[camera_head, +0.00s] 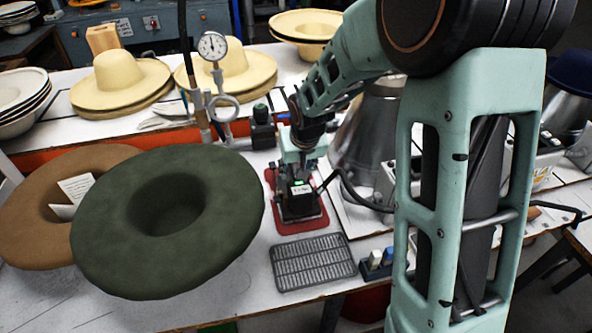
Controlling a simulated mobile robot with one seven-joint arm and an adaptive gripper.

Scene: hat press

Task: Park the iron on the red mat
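The red mat (312,227) lies on the pale work table, right of the green hat. A dark, boxy iron (298,204) with a pale label and a small green light is over the mat, which shows around it. I cannot tell whether its base touches the mat. My gripper (302,172) points down directly above the iron, at its top. The fingertips are too small and hidden to show whether they are open or gripping it.
A grey metal grate (312,262) lies in front of the mat. A green felt hat (165,218) and a brown one (40,205) lie at left. A pressure gauge (212,46) stands behind. A shiny metal form (368,135) and a dark cable (352,192) are at right.

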